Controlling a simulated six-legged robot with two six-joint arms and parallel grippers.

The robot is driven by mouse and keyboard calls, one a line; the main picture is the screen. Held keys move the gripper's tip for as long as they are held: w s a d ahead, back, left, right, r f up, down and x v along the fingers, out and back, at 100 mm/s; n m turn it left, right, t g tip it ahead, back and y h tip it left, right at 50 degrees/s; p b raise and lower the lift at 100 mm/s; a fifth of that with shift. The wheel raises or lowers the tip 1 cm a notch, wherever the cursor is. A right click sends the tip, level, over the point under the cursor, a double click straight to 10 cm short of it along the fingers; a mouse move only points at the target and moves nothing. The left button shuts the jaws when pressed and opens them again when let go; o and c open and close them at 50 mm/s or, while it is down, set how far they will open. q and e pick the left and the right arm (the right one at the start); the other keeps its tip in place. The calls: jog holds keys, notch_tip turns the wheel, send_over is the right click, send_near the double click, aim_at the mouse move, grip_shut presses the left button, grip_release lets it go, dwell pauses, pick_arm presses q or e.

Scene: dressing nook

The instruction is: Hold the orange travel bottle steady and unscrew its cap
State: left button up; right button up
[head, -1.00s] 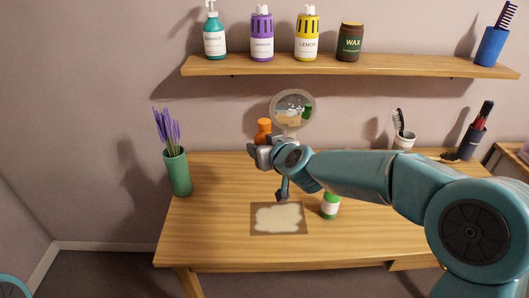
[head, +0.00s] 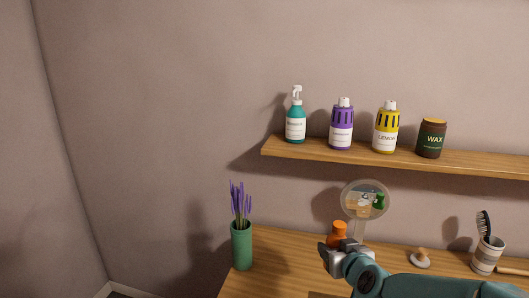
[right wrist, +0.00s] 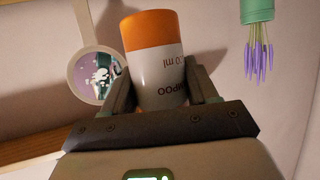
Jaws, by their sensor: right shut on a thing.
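The orange travel bottle (head: 338,231) shows in the head view as an orange top above my right gripper (head: 337,250). My right gripper's fingers hide its lower part. In the right wrist view, which is upside down, the bottle (right wrist: 147,31) has an orange end and a white label with dark lettering. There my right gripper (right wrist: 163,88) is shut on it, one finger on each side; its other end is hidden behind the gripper. The bottle looks upright. I cannot tell whether it touches the desk. My left gripper is not in view.
A round mirror (head: 365,200) stands close behind the bottle. A green vase of lavender (head: 242,246) stands left on the wooden desk (head: 272,260). A striped cup (head: 487,256) and a small knobbed item (head: 421,259) are right. A shelf (head: 400,160) with several bottles hangs above.

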jog(key=s+f+m+h+p, duration=0.1)
jog(key=s+f, duration=0.7)
jog(key=s, duration=0.1)
jog(key=shift+f+p, duration=0.2)
jog(key=shift+p, duration=0.15)
